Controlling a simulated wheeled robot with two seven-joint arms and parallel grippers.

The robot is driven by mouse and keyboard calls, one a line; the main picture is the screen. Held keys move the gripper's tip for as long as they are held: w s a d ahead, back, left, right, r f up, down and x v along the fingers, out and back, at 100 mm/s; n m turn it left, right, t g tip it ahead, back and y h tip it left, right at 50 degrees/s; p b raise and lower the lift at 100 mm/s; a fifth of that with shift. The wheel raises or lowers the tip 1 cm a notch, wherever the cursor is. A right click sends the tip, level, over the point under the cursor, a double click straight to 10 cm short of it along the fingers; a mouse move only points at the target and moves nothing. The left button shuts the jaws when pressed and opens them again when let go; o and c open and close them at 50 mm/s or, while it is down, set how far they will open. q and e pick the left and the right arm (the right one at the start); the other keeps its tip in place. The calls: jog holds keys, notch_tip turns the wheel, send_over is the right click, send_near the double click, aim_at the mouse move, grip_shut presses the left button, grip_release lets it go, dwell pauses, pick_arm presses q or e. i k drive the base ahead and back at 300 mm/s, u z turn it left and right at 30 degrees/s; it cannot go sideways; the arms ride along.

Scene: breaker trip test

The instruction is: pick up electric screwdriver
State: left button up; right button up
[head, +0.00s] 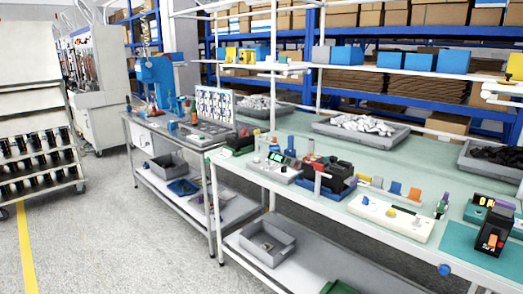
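I cannot single out the electric screwdriver with certainty. A small upright green and purple tool-like item (442,204) stands near the front edge of the green-topped workbench (410,165), and is too small to identify. A black and red device (333,178) sits on the bench, left of a white panel (390,214) with coloured knobs. A dark breaker-like block (492,232) stands on a teal mat (463,243) at the right. Neither of my grippers is in view.
Grey bins (368,139) of parts line the bench's back. A grey side table (150,121) to the left holds a blue press (157,78) and small tools. A wheeled rack (35,135) stands at the far left. The floor (100,235) between is clear.

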aim_at(311, 142)
jog(key=u, duration=0.55)
jog(key=i, duration=1.65)
jog(key=z, duration=0.8)
